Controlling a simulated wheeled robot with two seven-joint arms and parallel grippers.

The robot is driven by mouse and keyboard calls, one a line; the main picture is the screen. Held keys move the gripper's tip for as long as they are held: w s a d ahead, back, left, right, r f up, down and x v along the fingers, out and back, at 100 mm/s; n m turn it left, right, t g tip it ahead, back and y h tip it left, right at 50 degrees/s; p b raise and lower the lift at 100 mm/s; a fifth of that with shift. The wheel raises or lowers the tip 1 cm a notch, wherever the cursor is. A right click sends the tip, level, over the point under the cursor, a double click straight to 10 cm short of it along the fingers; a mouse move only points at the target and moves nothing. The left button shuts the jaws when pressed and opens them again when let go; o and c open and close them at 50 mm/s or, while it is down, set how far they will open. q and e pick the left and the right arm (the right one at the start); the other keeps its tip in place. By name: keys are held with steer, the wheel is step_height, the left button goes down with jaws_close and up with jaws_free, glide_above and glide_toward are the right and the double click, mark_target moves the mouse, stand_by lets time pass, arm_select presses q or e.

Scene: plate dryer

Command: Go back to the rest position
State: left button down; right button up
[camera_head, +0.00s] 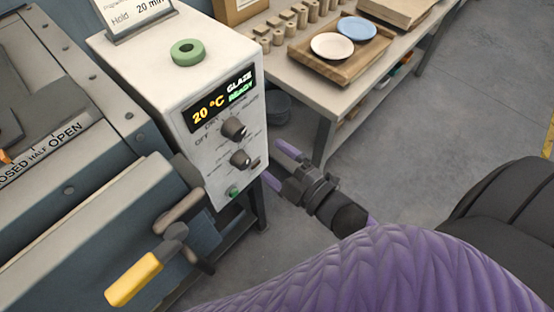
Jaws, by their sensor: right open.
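My right gripper (281,168) is open and empty, with its two purple fingers pointing left beside the lower right side of the white control box (150,62). Its arm comes in from the lower right in a purple quilted sleeve. The box's display (223,98) reads 20 °C and GLAZE READY, with two dark knobs (234,128) below it and a green button (233,193) near the bottom. My left gripper is not in view.
The blue-grey dryer (70,200) fills the left, with a yellow-ended handle (135,278) sticking out in front. A table (300,82) behind holds a wooden tray (325,68) with two plates. Floor (440,120) is clear at right.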

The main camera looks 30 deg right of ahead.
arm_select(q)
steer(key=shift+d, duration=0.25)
arm_select(e)
steer(key=s+d+f+m+g+h+b, duration=0.1)
steer(key=s+f+m+g+h, duration=0.2)
steer(key=f, duration=0.6)
steer(key=s+d+f+m+g+h+b, duration=0.1)
steer(key=s+f+m+g+b, duration=0.2)
steer(key=f, duration=0.6)
steer(key=s+d+f+m+g+h, duration=0.1)
steer(key=s+d+f+m+g, duration=0.15)
steer(key=s+f, duration=0.45)
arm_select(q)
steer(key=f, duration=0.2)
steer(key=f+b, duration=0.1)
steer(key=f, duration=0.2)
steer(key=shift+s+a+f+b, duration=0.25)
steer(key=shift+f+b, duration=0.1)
arm_select(e)
steer(key=s+a+f+m+g+h, duration=0.1)
steer(key=s+f+m+g, duration=0.3)
steer(key=s+f+g, duration=0.4)
steer(key=s+f, duration=0.4)
steer(key=s, duration=0.3)
steer(key=shift+s+a+f+m, duration=0.2)
steer(key=shift+f+m, duration=0.1)
steer(key=shift+m, duration=0.05)
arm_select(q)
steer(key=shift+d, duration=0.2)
